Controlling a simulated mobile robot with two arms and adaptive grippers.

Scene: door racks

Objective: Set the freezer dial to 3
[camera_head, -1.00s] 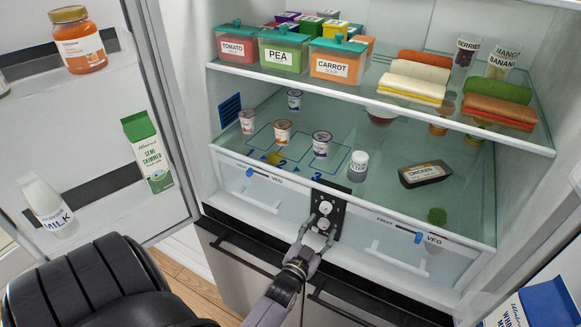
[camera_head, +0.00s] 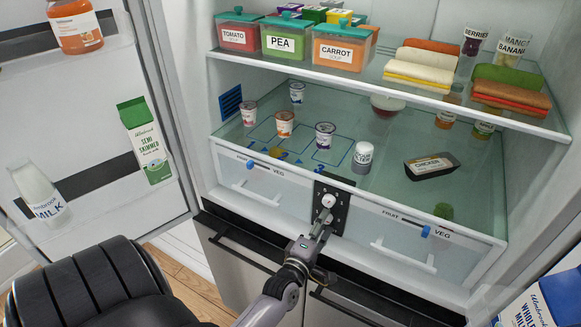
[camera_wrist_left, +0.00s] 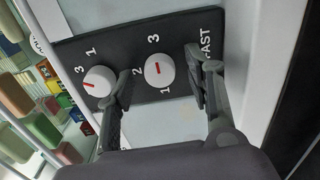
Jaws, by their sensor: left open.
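A dark control panel (camera_head: 334,205) sits at the front edge between the two fridge drawers. In the left wrist view it carries two white dials with red marks. Contact with the dial cannot be told. My right gripper is out of view.
Drawers (camera_head: 405,238) with blue sliders flank the panel. Above is a glass shelf with small pots, a white-lidded jar (camera_head: 362,157) and a chicken tray (camera_head: 432,166). The open door (camera_head: 95,190) with milk and a carton stands at left.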

